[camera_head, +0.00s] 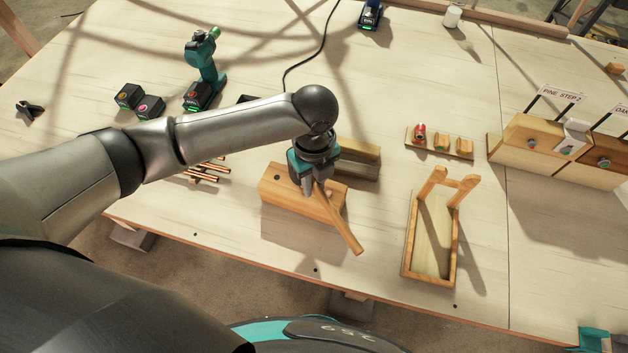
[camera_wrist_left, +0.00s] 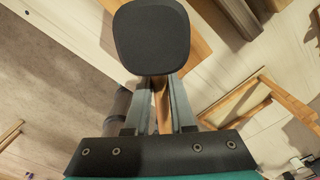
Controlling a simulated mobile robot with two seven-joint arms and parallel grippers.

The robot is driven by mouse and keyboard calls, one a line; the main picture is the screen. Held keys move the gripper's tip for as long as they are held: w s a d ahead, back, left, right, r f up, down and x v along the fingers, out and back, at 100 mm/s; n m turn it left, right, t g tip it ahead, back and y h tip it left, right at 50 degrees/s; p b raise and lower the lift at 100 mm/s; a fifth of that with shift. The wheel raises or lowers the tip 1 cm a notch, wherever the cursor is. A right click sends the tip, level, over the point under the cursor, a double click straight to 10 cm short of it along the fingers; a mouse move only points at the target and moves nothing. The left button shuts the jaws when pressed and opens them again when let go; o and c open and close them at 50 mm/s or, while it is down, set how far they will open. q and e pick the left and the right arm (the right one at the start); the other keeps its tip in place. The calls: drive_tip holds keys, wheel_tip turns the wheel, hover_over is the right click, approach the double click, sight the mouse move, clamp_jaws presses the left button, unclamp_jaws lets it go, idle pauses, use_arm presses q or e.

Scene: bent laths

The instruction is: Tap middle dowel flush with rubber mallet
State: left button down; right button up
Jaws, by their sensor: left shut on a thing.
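My left gripper (camera_head: 312,183) is shut on the mallet's wooden handle (camera_head: 345,228), which slants down to the right in the head view. In the left wrist view the handle (camera_wrist_left: 162,105) runs between the fingers to the dark, rounded mallet head (camera_wrist_left: 152,37). In the head view the gripper hides the mallet head. The gripper is over a wooden block (camera_head: 283,198) near the table's front edge. A dark round spot (camera_head: 276,177) shows on the block's top, left of the gripper. The middle dowel is hidden or too small to make out. My right gripper is not recognisable.
A wooden frame (camera_head: 410,245) with uprights stands right of the block. Behind the block is another wooden piece (camera_head: 360,152). Copper-coloured rods (camera_head: 205,172) lie to the left, a teal drill (camera_head: 203,68) behind. Wooden boxes (camera_head: 530,140) with signs are at right. Table between frame and boxes is clear.

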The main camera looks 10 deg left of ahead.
use_arm(q)
drive_tip(key=shift+f, duration=0.25)
wheel_tip(320, 180, down, 5)
drive_tip(key=b, duration=0.3)
drive_tip(key=shift+r, duration=0.35)
wheel_tip(320, 180, up, 5)
drive_tip(key=p, duration=0.6)
drive_tip(key=shift+r, duration=0.1)
